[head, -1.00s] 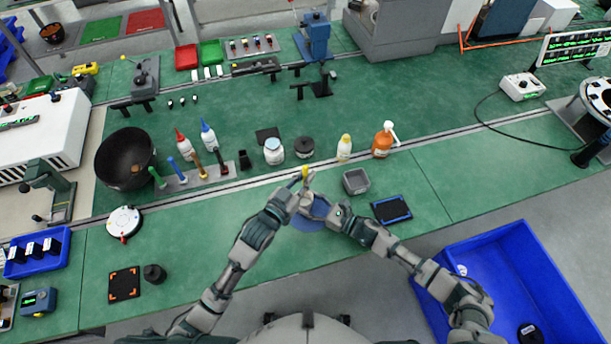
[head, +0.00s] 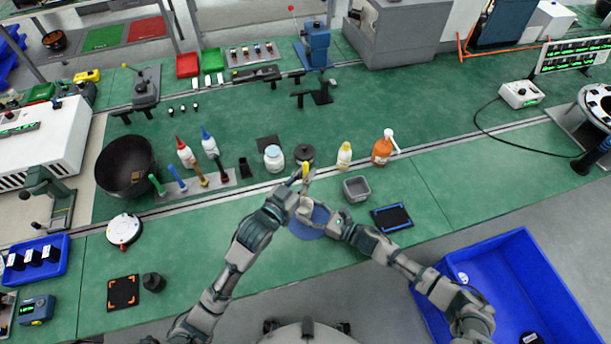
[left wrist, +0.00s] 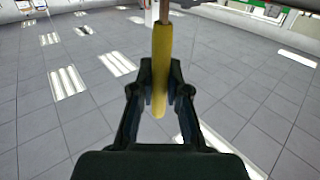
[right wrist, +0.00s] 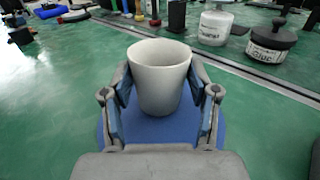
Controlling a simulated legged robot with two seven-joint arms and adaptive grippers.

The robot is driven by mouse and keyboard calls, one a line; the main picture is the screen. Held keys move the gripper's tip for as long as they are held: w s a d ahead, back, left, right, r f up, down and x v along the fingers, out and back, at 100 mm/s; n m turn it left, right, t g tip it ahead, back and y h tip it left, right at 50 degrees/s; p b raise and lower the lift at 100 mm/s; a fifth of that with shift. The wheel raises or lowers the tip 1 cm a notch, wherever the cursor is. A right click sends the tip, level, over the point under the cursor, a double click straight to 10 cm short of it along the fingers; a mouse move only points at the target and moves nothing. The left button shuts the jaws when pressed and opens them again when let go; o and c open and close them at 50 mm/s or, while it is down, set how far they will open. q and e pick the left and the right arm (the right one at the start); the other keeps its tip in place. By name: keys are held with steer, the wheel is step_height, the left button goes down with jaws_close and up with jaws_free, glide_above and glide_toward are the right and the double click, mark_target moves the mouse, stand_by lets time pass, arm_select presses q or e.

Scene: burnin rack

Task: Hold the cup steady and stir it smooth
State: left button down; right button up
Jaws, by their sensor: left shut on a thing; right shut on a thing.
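A pale grey-white cup (right wrist: 160,72) stands upright over a round blue mat (right wrist: 168,129). My right gripper (right wrist: 160,88) is shut around the cup from both sides; in the head view it (head: 322,217) comes in from the right. My left gripper (head: 304,187) is above the cup, shut on the yellow handle (head: 306,170) of a stirring tool. In the left wrist view the yellow handle (left wrist: 161,70) lies between the fingers, with a brownish shaft leaving the top edge. The tool's far end is out of sight, and the cup's contents are hidden.
A grey square bin (head: 356,188) and a dark blue-edged pad (head: 392,216) are right of the cup. A white jar (head: 274,158), a dark-lidded jar (head: 305,153), a yellow-capped bottle (head: 344,156) and an orange pump bottle (head: 382,150) stand behind. A blue crate (head: 470,250) is at right.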

steer(key=o, duration=1.2)
steer(key=v, duration=1.2)
steer(key=shift+d+f, duration=0.1)
steer(key=shift+s, duration=0.1)
